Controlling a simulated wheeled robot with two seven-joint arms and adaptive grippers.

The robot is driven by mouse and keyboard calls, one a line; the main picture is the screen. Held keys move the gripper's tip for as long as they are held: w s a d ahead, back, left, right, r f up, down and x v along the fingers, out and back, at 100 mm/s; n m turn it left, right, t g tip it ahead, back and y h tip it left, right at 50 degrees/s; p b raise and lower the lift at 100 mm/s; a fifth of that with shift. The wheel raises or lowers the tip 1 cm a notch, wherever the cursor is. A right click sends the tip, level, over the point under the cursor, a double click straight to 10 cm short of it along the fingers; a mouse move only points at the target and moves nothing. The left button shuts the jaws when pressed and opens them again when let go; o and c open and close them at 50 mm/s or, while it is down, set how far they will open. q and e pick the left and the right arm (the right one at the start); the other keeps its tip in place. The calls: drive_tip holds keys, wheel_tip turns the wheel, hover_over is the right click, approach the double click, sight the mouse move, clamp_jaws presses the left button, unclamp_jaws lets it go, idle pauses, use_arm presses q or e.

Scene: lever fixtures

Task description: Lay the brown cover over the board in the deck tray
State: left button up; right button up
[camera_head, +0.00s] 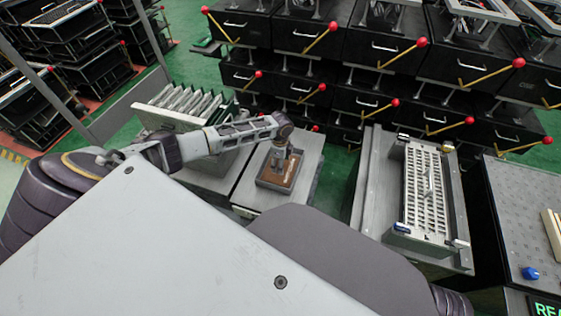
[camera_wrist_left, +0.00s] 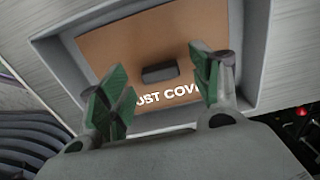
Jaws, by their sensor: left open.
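The brown cover (camera_head: 273,181) lies in a shallow grey recessed tray on a metal table, below my left gripper (camera_head: 282,160). In the left wrist view the brown cover (camera_wrist_left: 112,47) shows a dark raised handle (camera_wrist_left: 160,73) and white lettering partly hidden by the fingers. My left gripper (camera_wrist_left: 156,68) is open, its green-padded fingers apart on either side of the handle in the picture. Contact cannot be told. A pale slotted board (camera_head: 426,195) stands in a grey metal tray (camera_head: 375,190) to the right. My right gripper is not in view.
A rack of upright panels (camera_head: 188,101) stands left of the cover's table. Black drawers with red-knobbed levers (camera_head: 420,42) line the back. At the right edge is a grey bench with a blue knob (camera_head: 530,273). A gap separates the cover's table from the slotted board's tray.

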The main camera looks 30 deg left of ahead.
use_arm(q)
drive_tip(key=shift+r, duration=0.15)
wheel_tip(320, 180, up, 12)
idle(0.8)
drive_tip(key=shift+n, duration=0.4)
